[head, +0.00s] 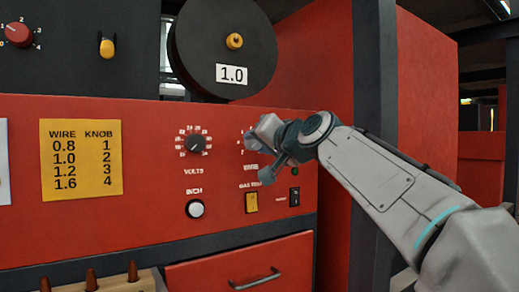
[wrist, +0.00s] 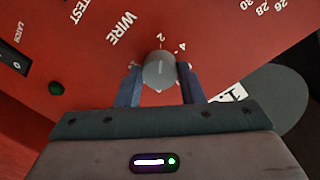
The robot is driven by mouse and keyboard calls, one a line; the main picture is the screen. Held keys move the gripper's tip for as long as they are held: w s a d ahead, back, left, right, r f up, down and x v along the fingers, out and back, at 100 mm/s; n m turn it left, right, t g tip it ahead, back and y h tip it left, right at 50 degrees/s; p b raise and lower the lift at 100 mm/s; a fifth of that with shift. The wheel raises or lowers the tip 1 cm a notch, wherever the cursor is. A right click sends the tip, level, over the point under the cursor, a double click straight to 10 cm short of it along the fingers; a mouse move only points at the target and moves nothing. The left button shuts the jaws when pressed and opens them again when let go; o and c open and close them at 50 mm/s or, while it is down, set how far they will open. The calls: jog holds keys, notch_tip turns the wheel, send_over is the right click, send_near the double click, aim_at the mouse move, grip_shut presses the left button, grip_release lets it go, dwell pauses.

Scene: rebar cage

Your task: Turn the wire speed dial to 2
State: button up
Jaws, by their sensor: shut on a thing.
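The wire speed dial (wrist: 160,72) is a round grey knob on the red panel, beside the word WIRE in the wrist view. The printed numbers 2 and 4 show just past it. My gripper (wrist: 159,67) has one finger on each side of the dial and is shut on it. I cannot tell which number the dial points to. In the head view my gripper (head: 258,134) reaches the panel from the right and hides the dial and most of its scale.
The volts knob (head: 195,144) is left of my gripper. Below are a white inch button (head: 195,209), a yellow gas switch (head: 252,202) and a black switch (head: 294,196). A yellow chart (head: 81,160) pairs wire 1.0 with knob 2. The spool (head: 222,45) carries a 1.0 label.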

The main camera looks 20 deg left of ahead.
jog(key=shift+f+n, duration=0.15)
jog(key=shift+n, duration=0.35)
jog(key=o, duration=1)
jog(key=b+v, duration=0.4)
jog(key=v, duration=0.9)
jog(key=shift+s+d+b, duration=0.25)
jog(key=shift+s+b, duration=0.1)
jog(key=shift+b, duration=0.05)
jog(key=shift+w+f, duration=0.1)
